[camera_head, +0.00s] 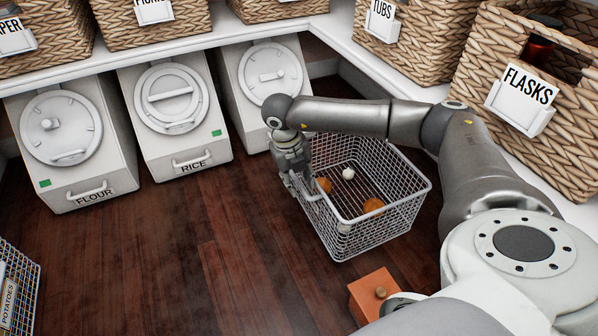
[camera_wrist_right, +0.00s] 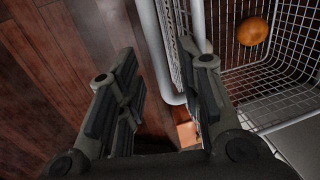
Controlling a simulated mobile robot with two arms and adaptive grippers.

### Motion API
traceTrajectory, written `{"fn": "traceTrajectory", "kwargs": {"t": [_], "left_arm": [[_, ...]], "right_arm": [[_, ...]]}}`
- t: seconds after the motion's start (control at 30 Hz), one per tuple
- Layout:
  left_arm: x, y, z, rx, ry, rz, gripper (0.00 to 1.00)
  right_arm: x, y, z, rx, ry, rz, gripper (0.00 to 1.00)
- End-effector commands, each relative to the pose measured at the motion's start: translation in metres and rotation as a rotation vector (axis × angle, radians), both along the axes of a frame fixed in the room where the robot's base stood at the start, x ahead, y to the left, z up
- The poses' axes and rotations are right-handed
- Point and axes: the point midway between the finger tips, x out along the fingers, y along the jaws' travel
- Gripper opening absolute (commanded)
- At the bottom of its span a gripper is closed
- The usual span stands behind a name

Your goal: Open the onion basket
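The onion basket (camera_head: 386,231) is a silver wire basket below the right-hand shelf, with orange-brown onions (camera_head: 373,205) and a white one (camera_head: 348,173) inside. Its label is not visible. My right gripper (camera_head: 300,188) is at the basket's left side, by the rim and handle. In the right wrist view my right gripper (camera_wrist_right: 165,95) has its fingers apart. The pale handle bar (camera_wrist_right: 158,50) runs between them, and the right finger overlaps the bar next to the wire wall. Contact cannot be told. An onion (camera_wrist_right: 252,31) shows inside the basket. My left gripper is not in view.
White FLOUR (camera_head: 93,196) and RICE (camera_head: 192,165) bins and a third bin (camera_head: 238,105) line the back. A POTATOES basket (camera_head: 22,275) is at lower left. An orange block with a knob (camera_head: 370,284) is in front of the basket.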

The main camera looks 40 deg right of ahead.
Motion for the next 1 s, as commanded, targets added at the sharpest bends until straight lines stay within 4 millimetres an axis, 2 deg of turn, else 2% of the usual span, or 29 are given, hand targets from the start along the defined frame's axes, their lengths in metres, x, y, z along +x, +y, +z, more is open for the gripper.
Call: {"fn": "traceTrajectory", "kwargs": {"t": [0.3,0.5,0.7,1.0], "left_arm": [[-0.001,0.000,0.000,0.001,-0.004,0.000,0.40],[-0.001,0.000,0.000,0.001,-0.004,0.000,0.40],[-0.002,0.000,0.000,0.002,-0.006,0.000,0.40],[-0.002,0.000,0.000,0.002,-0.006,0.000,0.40]], "right_arm": [[0.004,0.012,0.063,0.002,-0.005,0.002,0.34],[0.005,0.017,0.097,0.001,-0.003,0.001,0.34],[0.006,0.020,0.111,0.000,-0.002,0.000,0.34],[0.006,0.020,0.113,0.000,-0.002,0.000,0.34]]}}
